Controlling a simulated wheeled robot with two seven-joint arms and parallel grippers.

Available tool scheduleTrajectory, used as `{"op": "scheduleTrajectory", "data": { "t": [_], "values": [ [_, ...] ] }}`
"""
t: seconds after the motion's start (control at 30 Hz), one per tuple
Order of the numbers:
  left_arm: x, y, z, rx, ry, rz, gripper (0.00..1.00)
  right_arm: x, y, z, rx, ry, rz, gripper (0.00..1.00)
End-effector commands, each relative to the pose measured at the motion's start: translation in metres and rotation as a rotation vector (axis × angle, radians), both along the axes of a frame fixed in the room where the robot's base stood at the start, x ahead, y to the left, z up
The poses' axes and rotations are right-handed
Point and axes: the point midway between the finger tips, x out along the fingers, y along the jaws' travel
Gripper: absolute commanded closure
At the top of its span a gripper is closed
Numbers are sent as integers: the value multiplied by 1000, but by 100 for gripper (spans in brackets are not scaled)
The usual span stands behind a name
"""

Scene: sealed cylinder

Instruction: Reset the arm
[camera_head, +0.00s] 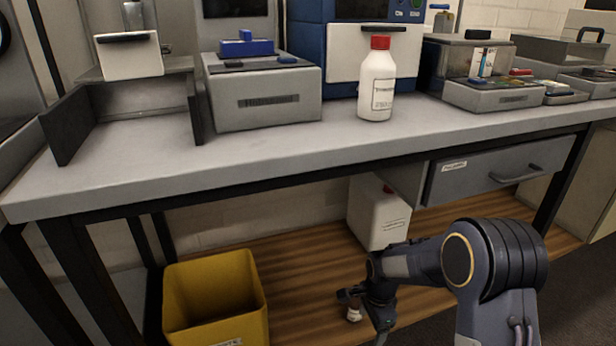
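My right arm (490,265) comes in from the lower right, bent at a thick dark joint. Its forearm reaches left and its gripper (358,304) hangs low in front of the bench, left of the arm's bend. A small pale and reddish patch shows at the fingers; I cannot tell if it is a held thing or part of the gripper. The gripper is small and dark, so its opening is unclear. My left arm and gripper are not in view.
A white bottle with a red cap (376,85) stands on the grey bench (290,150) among several instruments. A grey drawer (490,172) is shut below the top. A yellow bin (215,305) and a white canister (379,215) stand under the bench.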

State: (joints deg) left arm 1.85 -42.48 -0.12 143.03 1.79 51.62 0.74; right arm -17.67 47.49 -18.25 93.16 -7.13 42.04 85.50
Motion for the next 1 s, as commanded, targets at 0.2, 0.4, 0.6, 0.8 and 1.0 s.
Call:
{"op": "scheduleTrajectory", "data": {
  "t": [0.2,0.4,0.6,0.8,1.0],
  "values": [
    [0,0,1,0,-1,0,100,-10,-9,31,47,-28,55,24],
    [0,0,2,0,-1,0,100,-30,-23,72,105,-76,149,24],
    [0,0,3,0,-1,0,100,-70,-40,130,173,-177,314,24],
    [0,0,4,0,-1,0,100,-141,-55,187,195,-348,574,24],
    [0,0,5,0,-1,0,100,-205,-57,211,136,-499,818,24]
  ]
}}
